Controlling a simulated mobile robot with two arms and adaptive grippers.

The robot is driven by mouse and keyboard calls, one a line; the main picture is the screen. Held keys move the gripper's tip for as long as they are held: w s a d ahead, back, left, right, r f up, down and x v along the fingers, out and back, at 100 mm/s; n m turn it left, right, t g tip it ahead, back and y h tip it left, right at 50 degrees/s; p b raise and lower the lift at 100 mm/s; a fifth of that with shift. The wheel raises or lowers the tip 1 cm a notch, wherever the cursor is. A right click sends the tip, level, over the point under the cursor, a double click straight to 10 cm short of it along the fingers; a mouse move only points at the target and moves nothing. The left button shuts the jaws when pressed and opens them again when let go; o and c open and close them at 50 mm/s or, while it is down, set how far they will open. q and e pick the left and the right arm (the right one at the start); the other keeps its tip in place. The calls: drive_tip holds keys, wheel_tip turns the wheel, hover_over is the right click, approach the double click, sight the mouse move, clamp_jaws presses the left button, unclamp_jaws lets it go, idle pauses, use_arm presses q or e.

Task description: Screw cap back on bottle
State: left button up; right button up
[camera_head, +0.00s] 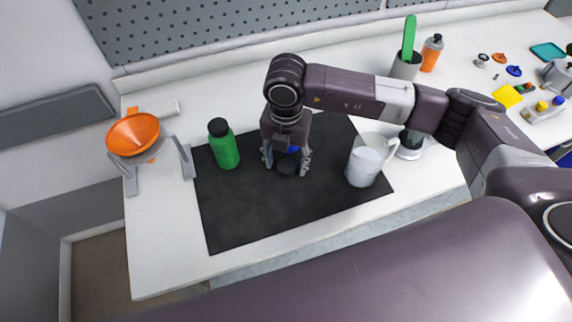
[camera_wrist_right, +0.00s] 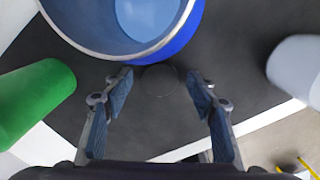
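An open blue bottle (camera_wrist_right: 182,38) with a metallic rim shows at the top of the right wrist view, with pale blue liquid inside. In the head view only a bit of its blue (camera_head: 293,150) shows behind my right gripper. A round black cap (camera_head: 286,167) lies on the black mat in front of the bottle; it shows faintly in the wrist view (camera_wrist_right: 158,80). My right gripper (camera_head: 286,172) points down over the cap, with its fingers (camera_wrist_right: 160,82) apart on either side of it. Whether they reach down to the cap's height I cannot tell. My left gripper is not in view.
A green bottle (camera_head: 224,150) with a black top stands left on the mat (camera_head: 240,220). A white pitcher (camera_head: 362,168) stands right. A grey cup (camera_head: 406,68) and orange bottle (camera_head: 431,54) stand behind. The mat's front is clear.

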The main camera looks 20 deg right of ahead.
sight(286, 165)
drive_tip(key=c, duration=0.6)
drive_tip(key=shift+c, duration=0.2)
drive_tip(key=shift+r, duration=0.15)
wheel_tip(286, 165, up, 20)
drive_tip(key=b, duration=0.3)
drive_tip(key=shift+b, duration=0.4)
